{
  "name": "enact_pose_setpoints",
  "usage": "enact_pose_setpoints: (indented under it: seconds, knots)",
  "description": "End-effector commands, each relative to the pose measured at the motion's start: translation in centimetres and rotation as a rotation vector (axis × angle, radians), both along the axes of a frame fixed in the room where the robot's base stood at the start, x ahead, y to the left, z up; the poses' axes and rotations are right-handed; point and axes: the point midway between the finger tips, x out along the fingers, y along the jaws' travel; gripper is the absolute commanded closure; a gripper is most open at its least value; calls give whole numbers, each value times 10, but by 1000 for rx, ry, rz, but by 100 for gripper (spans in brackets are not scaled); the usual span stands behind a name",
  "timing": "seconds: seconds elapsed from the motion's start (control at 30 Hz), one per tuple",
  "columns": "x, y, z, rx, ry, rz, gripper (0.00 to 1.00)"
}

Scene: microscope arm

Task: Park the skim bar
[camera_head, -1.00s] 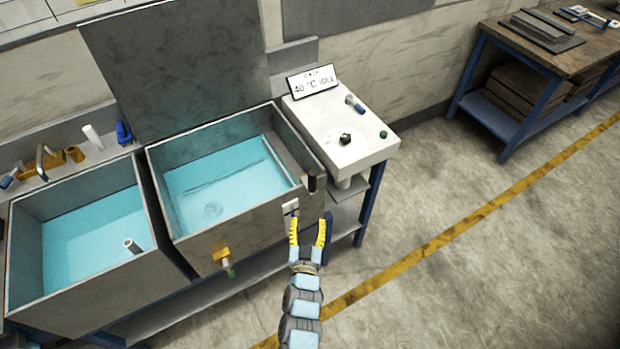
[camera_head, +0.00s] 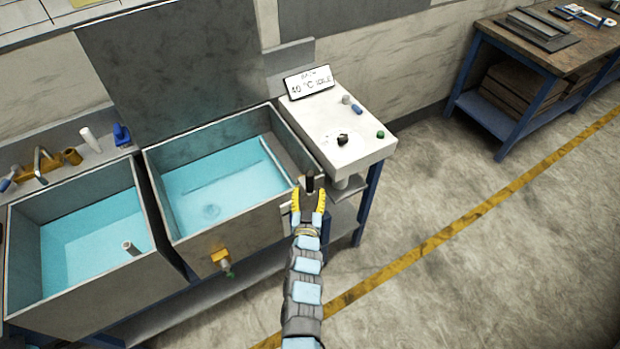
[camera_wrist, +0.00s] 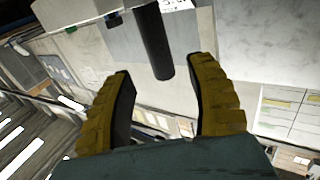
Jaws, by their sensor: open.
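A dark upright handle (camera_head: 310,180) stands at the right front corner of the right-hand tank; I take it to be the skim bar's grip. A pale straight bar (camera_head: 277,160) runs along the right side of this tank's water; whether it joins the handle is unclear. My gripper (camera_head: 309,191) is open at the handle, one yellow finger on each side. In the wrist view the dark handle (camera_wrist: 157,45) reaches down between the spread fingers (camera_wrist: 160,68), with gaps visible on both sides. The lower part of the handle is partly hidden by my gripper in the head view.
The right tank (camera_head: 240,220) has a raised lid behind it and a brass drain valve (camera_head: 221,256) in front. A white control panel (camera_head: 345,140) with knobs and a display (camera_head: 308,82) is close on the right. Another tank (camera_head: 90,285) stands left. The floor at right is clear.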

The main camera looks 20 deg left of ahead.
Motion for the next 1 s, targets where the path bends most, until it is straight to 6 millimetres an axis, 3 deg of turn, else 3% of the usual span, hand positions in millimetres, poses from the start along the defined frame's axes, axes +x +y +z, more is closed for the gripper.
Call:
enact_pose_setpoints:
  seconds: [0.5, 1.0]
  knots:
    - [45, 15, -2, -3, 0, 2, 44]
    - [54, 18, 1, 1, -3, 0, 44]
